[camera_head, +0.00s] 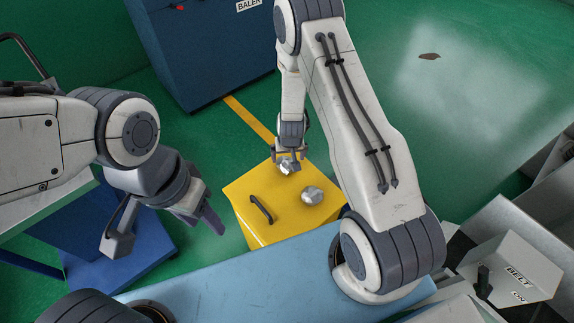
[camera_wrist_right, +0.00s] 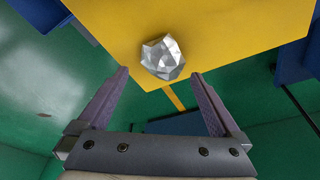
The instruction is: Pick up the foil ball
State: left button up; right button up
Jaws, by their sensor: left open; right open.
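A silver, faceted foil ball (camera_head: 312,195) rests on the yellow box top (camera_head: 285,222) in the head view. A second bright silver piece (camera_head: 287,167) shows at the right gripper's fingertips. My right gripper (camera_head: 285,160) is over the box's far part. In the right wrist view a silver foil ball (camera_wrist_right: 162,58) lies on the yellow top, beyond and between the open, empty fingers of my gripper (camera_wrist_right: 160,85). I cannot tell which silver lump this is. My left gripper (camera_head: 208,217) is at the left, away from the box, with its fingers partly hidden.
A dark handle (camera_head: 260,209) sits on the box top near the ball. A light blue surface (camera_head: 235,285) lies in front of the box. A dark blue baler (camera_head: 205,50) stands behind. A grey control box (camera_head: 512,268) is at the right. Green floor surrounds the box.

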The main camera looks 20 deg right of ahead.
aim_at(287, 162)
jog(key=shift+a+p+x, duration=0.2)
jog(key=shift+p+x, duration=0.15)
jog(key=shift+x, duration=2.6)
jog(key=shift+s, duration=0.1)
jog(key=c, duration=1.1)
